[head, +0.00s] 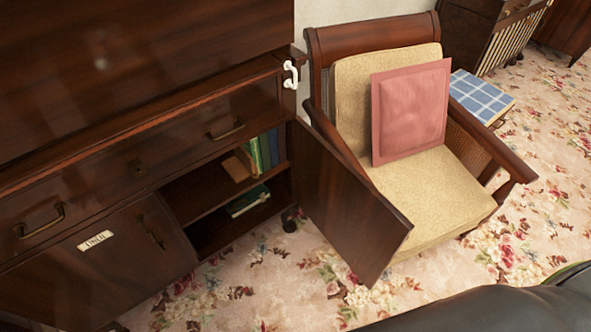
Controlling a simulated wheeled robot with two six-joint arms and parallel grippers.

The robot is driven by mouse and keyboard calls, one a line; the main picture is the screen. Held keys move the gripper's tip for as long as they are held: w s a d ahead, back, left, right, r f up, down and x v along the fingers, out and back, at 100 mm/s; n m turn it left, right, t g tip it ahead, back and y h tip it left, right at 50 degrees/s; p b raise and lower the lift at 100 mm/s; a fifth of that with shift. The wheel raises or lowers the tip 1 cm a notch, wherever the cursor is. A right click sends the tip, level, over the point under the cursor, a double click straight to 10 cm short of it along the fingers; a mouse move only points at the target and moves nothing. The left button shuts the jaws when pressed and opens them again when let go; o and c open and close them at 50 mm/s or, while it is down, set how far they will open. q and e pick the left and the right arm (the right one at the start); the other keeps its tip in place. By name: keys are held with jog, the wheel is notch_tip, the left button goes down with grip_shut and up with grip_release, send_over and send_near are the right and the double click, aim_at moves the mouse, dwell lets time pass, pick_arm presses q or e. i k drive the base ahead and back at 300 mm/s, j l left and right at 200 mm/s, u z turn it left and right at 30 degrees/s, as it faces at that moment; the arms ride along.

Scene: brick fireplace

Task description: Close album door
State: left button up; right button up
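A dark wooden cabinet (85,190) stands at the left. Its right-hand door (345,205) is swung wide open and stands out over the carpet in front of the armchair. The open compartment (212,212) shows two levels with several books (262,152) and a few flat items (248,200). The left-hand door (100,262) is shut and bears a small white label (95,240). No label that reads "album" shows on the side of the open door that faces me. Neither of my grippers is in view.
A wooden armchair (425,215) with a pink cushion (411,110) stands close behind the open door. A white handle-like piece (290,75) sits at the cabinet's upper right corner. A dark rounded surface (490,308) fills the lower right. Flowered carpet (265,268) is free before the compartment.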

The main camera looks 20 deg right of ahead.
aim_at(368, 231)
jog(key=l+u, duration=0.1)
jog(key=u, duration=0.3)
jog(key=l+u, duration=0.15)
jog(key=l, duration=0.25)
jog(key=k+l+u, duration=0.2)
jog(key=l, duration=0.15)
jog(key=l+u, duration=0.15)
jog(key=l, duration=0.25)
jog(key=k+l+u, duration=0.15)
jog(key=l, duration=0.2)
jog(key=k+l+u, duration=0.15)
jog(key=l, duration=0.2)
jog(key=k+l, duration=0.15)
jog(key=l, duration=0.25)
jog(key=k+l, duration=0.1)
jog(key=l, duration=0.3)
jog(key=k+l, duration=0.15)
jog(key=l, duration=0.3)
